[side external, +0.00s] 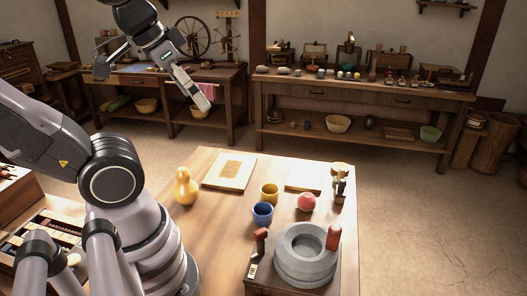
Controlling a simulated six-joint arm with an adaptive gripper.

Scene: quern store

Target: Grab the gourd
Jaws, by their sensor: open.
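The gourd (186,188) is yellow, with a narrow top and a round bottom. It stands upright on the wooden table (230,240), near the table's left edge. My gripper (203,103) is raised well above the table, toward the back, up and slightly right of the gourd in the picture. It points down and to the right and is empty. It is open, though the gap between its fingers is hard to make out from this side. Nothing touches the gourd.
A grey stone quern (305,256) stands at the front right. The table in front of the gourd is clear.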

